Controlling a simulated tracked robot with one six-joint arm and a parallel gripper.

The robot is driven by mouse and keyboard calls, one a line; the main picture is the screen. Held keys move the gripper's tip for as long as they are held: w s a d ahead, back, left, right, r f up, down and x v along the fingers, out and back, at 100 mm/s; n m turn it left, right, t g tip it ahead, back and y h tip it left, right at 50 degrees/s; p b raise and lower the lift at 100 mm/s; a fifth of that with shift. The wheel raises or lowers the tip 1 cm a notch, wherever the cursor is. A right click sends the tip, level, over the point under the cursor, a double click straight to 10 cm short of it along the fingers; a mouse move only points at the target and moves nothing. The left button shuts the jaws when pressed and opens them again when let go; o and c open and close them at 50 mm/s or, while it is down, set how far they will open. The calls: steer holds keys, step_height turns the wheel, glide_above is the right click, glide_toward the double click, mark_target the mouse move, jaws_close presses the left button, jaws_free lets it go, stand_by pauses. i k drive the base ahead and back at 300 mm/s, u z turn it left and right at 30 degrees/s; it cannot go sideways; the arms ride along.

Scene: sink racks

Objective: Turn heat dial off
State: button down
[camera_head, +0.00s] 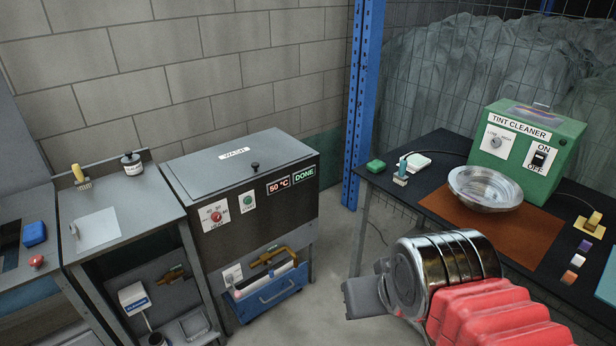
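A grey bath cabinet (240,162) with a closed lid stands against the brick wall. On its front is a red dial (216,216) on a white plate with small print, which seems to be the heat dial; its setting is too small to read. A green button (248,200) sits to its right, then a display (278,185) reading 50 °C and one reading DONE (304,172). My gripper (362,298) is at lower centre right, clear of the cabinet and well right of the dial. Its dark fingers are seen edge-on, so their opening does not show.
A blue tray (268,297) sits in the cabinet's lower opening. A grey bench (130,205) stands left. A blue post (364,100) rises behind. Open floor lies between.

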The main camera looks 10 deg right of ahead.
mark_target(216, 217)
steer(key=u, duration=0.05)
steer(key=i, duration=1)
steer(key=z, duration=0.05)
